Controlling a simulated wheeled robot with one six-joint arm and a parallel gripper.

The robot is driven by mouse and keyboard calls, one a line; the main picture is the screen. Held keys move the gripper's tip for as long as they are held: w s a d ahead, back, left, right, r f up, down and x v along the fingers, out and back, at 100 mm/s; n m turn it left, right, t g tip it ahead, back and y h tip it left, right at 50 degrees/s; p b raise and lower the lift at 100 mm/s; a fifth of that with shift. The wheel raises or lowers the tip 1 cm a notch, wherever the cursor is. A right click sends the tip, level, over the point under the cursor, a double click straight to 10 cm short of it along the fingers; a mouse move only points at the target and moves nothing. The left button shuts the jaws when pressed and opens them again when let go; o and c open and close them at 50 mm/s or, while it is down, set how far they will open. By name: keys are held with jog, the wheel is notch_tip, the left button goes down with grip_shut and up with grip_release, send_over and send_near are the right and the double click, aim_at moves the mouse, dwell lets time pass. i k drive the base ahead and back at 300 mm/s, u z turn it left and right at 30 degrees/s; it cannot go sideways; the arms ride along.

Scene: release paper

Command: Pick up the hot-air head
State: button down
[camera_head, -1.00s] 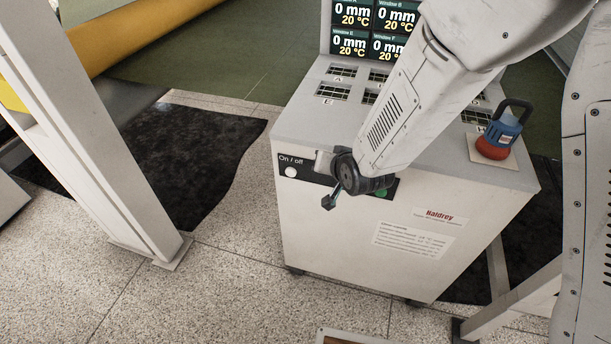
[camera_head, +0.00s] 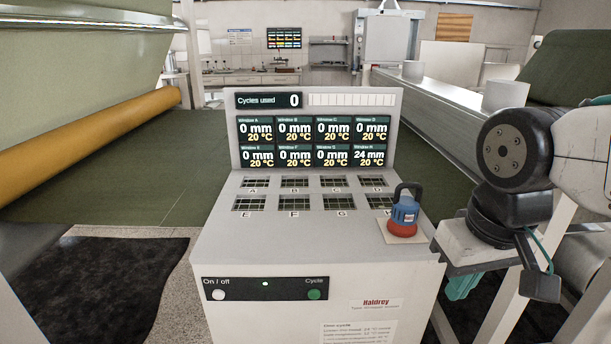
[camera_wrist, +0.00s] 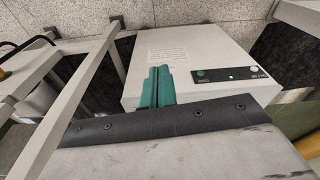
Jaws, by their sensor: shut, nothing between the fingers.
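The hot-air head (camera_head: 404,215) appears to be the blue and red device with a black loop handle in the head view. It stands upright, red end down, on a pale square pad (camera_head: 388,236) at the right of the machine's top, beside window H. My gripper (camera_wrist: 159,72) shows two teal fingers shut together and empty in the wrist view. In the head view my gripper (camera_head: 462,284) is low at the right, beside the machine and apart from the hot-air head, partly hidden by my wrist. The hot-air head is not visible in the wrist view.
The white machine (camera_head: 290,258) has lettered grille windows and an upright display (camera_head: 315,143) reading 24 mm at window H, 0 mm elsewhere. An on/off button (camera_head: 218,295) and green cycle button (camera_head: 314,295) are on its front. A yellow roller (camera_head: 90,135) lies at left.

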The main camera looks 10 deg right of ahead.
aim_at(402, 223)
jog(key=u, duration=1.2)
jog(key=k, duration=0.8)
jog(key=z, duration=0.9)
jog(key=i, duration=0.5)
jog(key=z, duration=0.05)
